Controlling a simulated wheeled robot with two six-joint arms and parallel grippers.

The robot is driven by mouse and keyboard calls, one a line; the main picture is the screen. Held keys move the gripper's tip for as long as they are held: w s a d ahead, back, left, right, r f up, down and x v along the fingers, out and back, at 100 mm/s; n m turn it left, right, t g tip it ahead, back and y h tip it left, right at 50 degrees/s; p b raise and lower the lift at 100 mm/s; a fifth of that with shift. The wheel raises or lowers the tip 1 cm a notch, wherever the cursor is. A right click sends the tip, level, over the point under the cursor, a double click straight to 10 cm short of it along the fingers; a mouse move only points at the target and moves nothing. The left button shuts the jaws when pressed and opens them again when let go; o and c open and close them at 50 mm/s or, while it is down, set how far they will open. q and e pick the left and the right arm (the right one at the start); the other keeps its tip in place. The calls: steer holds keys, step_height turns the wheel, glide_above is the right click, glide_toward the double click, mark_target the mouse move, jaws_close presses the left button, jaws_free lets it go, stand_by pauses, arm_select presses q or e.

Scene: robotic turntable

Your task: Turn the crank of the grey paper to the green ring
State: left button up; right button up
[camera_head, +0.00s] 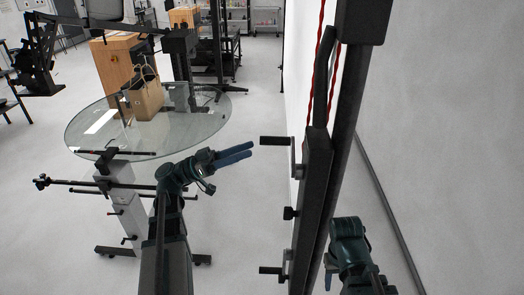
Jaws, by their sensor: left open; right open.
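A black vertical post (315,190) stands in front of me, right of centre. An upper crank (275,141) and a lower crank (271,270) stick out from its left side, each with a dark handle pointing left. My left gripper (233,153) is open and empty. Its blue fingers point right toward the upper crank's handle, with a small gap between them in the picture. My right gripper (345,228) is at the lower right beside the post. Its fingers are hard to make out and seem partly hidden. I cannot make out a grey paper or a green ring.
A round glass table (190,125) with a paper bag (144,99) on it stands at the left. Thin rods and a grey stand (125,205) are in front of it. Wooden cabinets (115,60) stand behind. A white wall fills the right. Open floor lies beyond my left gripper.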

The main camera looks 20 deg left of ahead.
arm_select(q)
steer(key=shift+b+v, duration=0.6)
steer(key=shift+v, duration=1.8)
